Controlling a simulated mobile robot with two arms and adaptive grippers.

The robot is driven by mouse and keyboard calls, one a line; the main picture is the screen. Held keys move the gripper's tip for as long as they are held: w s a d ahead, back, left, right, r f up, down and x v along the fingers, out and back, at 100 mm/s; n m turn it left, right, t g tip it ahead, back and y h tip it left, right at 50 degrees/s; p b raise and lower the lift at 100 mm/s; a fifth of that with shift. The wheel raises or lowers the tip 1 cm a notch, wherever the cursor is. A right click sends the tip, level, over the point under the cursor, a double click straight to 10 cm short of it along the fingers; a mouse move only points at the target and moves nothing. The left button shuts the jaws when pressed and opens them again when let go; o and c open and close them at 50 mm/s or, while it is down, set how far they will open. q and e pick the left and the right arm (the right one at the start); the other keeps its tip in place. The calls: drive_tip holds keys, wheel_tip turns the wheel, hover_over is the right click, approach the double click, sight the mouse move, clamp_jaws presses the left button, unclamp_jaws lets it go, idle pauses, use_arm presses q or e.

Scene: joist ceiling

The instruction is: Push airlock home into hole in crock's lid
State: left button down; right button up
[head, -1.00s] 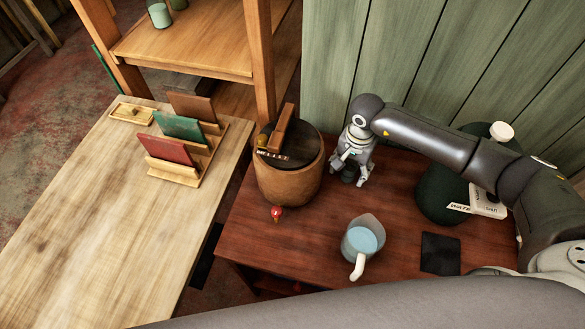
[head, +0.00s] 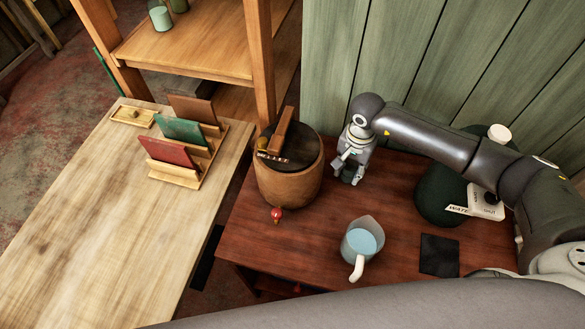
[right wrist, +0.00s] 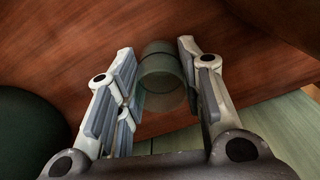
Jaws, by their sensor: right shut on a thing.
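The brown crock (head: 288,187) stands on the red-brown table, its dark lid (head: 303,150) on top. A wooden block (head: 282,130) and a small brass-coloured piece lie on the lid. I cannot make out the hole. My right gripper (head: 349,170) is just right of the crock, low over the table, fingers pointing down. It is shut on a small clear greenish cylinder (right wrist: 161,72), apparently the airlock, which shows between the fingers in the right wrist view. The cylinder appears upright at table level. My left gripper is not in view.
A jug of blue liquid (head: 362,243) and a dark mat (head: 439,255) are in front. A large dark green vessel (head: 440,195) stands right. A pale bench (head: 120,220) with a rack is left; the green wall is behind.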

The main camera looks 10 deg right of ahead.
drive_tip(key=shift+r+p, duration=1.5)
drive_tip(key=shift+r, duration=1.6)
drive_tip(key=shift+a+r, duration=0.1)
drive_tip(key=s+a+r+n+b, duration=0.35)
drive_tip(key=a+r+n, duration=0.2)
drive_tip(key=r, duration=0.55)
drive_tip(key=w+a+r+p, duration=0.5)
drive_tip(key=a+r, duration=0.1)
drive_tip(key=r, duration=0.4)
drive_tip(key=shift+a, duration=0.25)
drive_tip(key=shift+w+n, duration=0.15)
drive_tip(key=shift+n, duration=0.1)
